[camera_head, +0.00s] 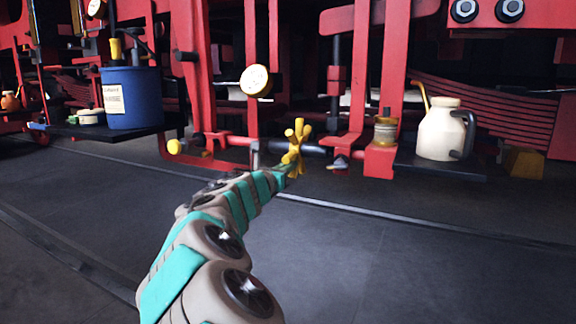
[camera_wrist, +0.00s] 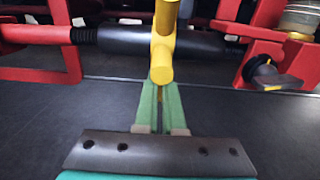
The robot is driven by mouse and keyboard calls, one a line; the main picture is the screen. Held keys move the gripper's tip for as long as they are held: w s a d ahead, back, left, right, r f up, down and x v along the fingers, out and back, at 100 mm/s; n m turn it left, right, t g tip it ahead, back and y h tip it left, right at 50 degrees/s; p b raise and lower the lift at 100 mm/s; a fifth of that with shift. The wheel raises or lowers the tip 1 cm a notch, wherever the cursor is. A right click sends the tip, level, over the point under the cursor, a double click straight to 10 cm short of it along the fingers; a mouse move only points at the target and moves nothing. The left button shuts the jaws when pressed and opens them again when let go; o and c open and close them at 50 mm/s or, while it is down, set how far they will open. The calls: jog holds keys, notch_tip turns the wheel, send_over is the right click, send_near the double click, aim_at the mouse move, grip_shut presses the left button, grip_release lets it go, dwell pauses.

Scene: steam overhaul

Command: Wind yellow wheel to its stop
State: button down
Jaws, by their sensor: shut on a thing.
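The yellow wheel (camera_head: 297,147) has several stubby spokes and sits on a dark horizontal shaft low on the red frame. In the wrist view one yellow spoke (camera_wrist: 161,62) points toward me, in front of the dark shaft (camera_wrist: 195,43). My gripper (camera_head: 284,170) reaches the wheel's lower side. In the wrist view its green fingers (camera_wrist: 158,100) are close together, shut on the wheel at the spoke's lower end. The fingertips are partly hidden behind the spoke.
A blue drum (camera_head: 132,97) stands on a dark shelf at left. A cream oil can (camera_head: 441,130) stands on a shelf at right. A brass-coloured pot (camera_head: 385,132) sits on a red bracket. The grey floor (camera_head: 400,270) in front is clear.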

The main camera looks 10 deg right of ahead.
aim_at(290, 179)
jog(key=shift+d+f, duration=0.1)
jog(key=shift+f, duration=0.05)
jog(key=shift+w+d+f+b, duration=0.15)
jog(key=shift+w+f, duration=0.1)
jog(key=shift+f, duration=0.35)
jog(key=shift+w+d+f+b, duration=0.15)
jog(key=shift+w+f, duration=0.05)
jog(key=shift+f, duration=0.4)
jog(key=shift+w+d+f, duration=0.3)
jog(key=shift+f, duration=0.25)
jog(key=shift+w+f, duration=0.15)
jog(key=shift+f, duration=0.05)
jog(key=c, duration=0.6)
grip_release()
jog(key=shift+c, duration=0.2)
